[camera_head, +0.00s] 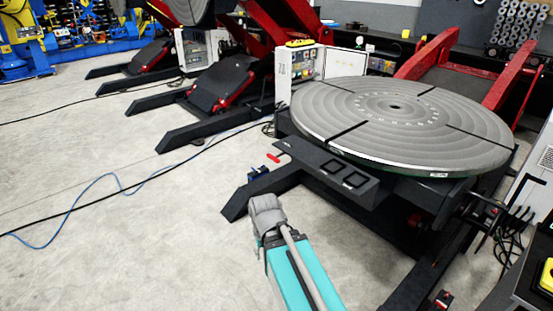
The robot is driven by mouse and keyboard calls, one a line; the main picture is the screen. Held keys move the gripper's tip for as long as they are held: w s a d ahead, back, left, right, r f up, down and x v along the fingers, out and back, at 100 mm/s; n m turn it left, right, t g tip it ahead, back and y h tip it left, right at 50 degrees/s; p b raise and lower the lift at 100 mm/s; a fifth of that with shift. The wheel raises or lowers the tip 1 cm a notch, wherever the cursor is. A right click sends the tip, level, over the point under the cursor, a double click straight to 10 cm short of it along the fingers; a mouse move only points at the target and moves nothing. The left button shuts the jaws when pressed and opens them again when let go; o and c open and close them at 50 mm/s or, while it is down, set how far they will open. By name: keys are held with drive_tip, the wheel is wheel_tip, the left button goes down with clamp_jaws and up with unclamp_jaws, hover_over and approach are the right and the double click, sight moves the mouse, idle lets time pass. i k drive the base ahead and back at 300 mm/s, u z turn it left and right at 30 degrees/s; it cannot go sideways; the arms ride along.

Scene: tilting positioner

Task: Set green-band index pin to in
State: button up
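The tilting positioner's large round grey table (400,112) lies nearly level, with dark slots across its face and a thin greenish edge at its near rim.
The positioner's black base leg (262,190) reaches out to the left. A control cabinet (303,65) stands behind. A black cable and a blue hose (95,183) lie on the floor. The concrete floor at left is mostly clear. A dark bench edge (525,280) is at lower right.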

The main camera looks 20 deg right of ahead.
sight(274, 158)
drive_tip(key=i, duration=0.9)
drive_tip(key=u, duration=0.05)
